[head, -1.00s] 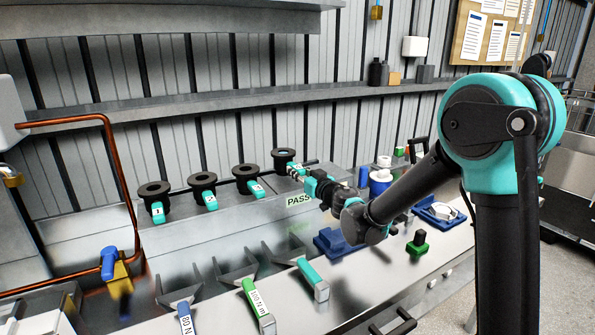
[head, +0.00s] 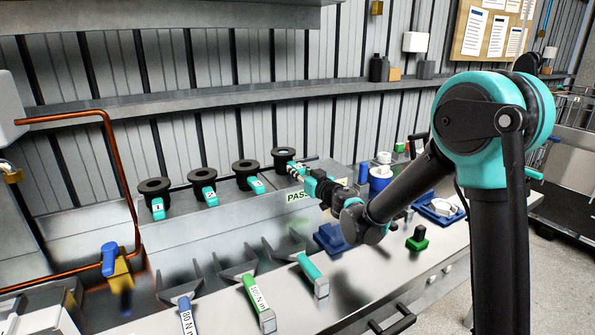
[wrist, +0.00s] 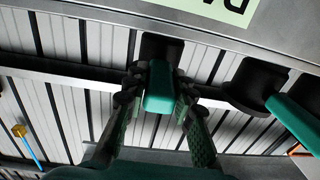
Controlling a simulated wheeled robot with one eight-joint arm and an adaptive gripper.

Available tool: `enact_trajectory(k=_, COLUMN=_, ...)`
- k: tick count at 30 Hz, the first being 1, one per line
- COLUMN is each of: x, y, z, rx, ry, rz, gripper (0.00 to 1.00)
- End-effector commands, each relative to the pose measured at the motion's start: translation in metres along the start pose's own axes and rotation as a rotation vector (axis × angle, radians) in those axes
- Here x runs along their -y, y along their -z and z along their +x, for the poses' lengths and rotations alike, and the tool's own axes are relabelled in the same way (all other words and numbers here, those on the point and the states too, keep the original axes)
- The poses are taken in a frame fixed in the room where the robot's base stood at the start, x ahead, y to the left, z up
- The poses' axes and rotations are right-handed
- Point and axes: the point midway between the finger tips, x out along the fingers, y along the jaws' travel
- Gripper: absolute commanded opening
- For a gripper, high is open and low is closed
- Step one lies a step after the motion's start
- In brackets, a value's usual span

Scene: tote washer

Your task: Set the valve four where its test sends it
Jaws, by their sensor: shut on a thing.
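Several black round valves with teal handles stand in a row on the grey ledge. The one at the right end (head: 284,154) is valve four, by its place in the row. My gripper (head: 303,170) is at its front right. In the wrist view, my gripper (wrist: 160,95) is shut on its teal handle (wrist: 160,86), with a finger on each side. The fingers and arm hide part of the handle in the head view, and its number cannot be read. A pale green PASS label (head: 298,197) is on the ledge front just below; part of it also shows in the wrist view (wrist: 228,8).
The neighbouring valve (head: 246,174) is close on the left. A copper pipe (head: 130,190) is at left. Blue trays (head: 331,238) and a green-based block (head: 417,239) lie under and beside my arm.

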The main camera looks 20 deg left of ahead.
Motion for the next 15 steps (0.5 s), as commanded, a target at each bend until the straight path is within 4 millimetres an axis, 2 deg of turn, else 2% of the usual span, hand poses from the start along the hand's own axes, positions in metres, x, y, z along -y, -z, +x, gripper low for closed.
enact_trajectory(k=13, x=0.0000, y=-0.0028, z=0.0000, rx=0.000, ry=0.000, rz=0.000, gripper=0.00)
enact_trajectory(k=14, x=0.0000, y=-0.0028, z=0.0000, rx=0.000, ry=0.000, rz=0.000, gripper=0.29)
enact_trajectory(k=15, x=0.0000, y=-0.0028, z=0.0000, rx=0.000, ry=0.000, rz=0.000, gripper=0.34)
